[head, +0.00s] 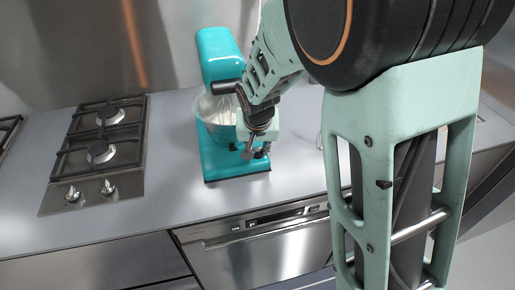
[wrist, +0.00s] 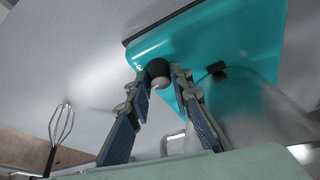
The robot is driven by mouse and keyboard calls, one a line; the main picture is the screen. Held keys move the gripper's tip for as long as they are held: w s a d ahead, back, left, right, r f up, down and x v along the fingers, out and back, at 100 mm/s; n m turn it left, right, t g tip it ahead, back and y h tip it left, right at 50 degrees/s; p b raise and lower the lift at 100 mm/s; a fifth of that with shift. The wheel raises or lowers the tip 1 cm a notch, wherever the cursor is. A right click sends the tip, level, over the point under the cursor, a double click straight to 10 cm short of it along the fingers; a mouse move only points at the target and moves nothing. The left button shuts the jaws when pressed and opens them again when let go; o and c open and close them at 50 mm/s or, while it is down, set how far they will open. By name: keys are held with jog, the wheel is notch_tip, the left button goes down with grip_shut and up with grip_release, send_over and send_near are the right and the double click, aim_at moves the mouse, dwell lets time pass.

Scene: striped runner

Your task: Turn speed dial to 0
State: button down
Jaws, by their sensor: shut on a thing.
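A teal stand mixer (head: 217,50) stands on the counter in the head view, with a pale bowl under its head. In the wrist view its teal base (wrist: 215,45) fills the upper right. The speed dial (wrist: 157,69), a small dark round knob with a pale face, sits near the edge of the base. My gripper (wrist: 159,78) has a fingertip on each side of the dial and is shut on it. In the head view my gripper (head: 254,151) is low at the mixer's right side and hides the dial. I cannot read the dial's setting.
A two-burner gas hob (head: 102,151) with two knobs lies left of the mixer. A wire whisk (wrist: 62,124) shows at the left of the wrist view. The grey counter (head: 165,185) is clear between hob and mixer. An oven front (head: 262,255) is below.

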jog(key=n+b, duration=0.1)
jog(key=n+y+b, duration=0.1)
jog(key=n, duration=0.1)
jog(key=shift+w+d+f, duration=0.1)
jog(key=shift+d, duration=0.1)
jog(key=n+y+b, duration=0.1)
jog(key=n, duration=0.1)
jog(key=n+g+y+b, duration=0.1)
jog(key=n+b, duration=0.1)
jog(key=n, duration=0.1)
jog(key=shift+d, duration=0.1)
jog(key=n+g+y+b, duration=0.1)
jog(key=n+b, duration=0.1)
jog(key=n, duration=0.1)
jog(key=shift+w+n, duration=0.1)
jog(key=shift+n, duration=0.2)
jog(key=shift+n+g+b, duration=0.3)
jog(key=shift+n+g, duration=0.4)
jog(key=shift+n, duration=1.2)
jog(key=c, duration=1.7)
grip_release()
jog(key=shift+y, duration=0.3)
jog(key=shift+c, duration=0.2)
jog(key=w+v, duration=0.1)
jog(key=v, duration=1.1)
jog(key=shift+s, duration=0.35)
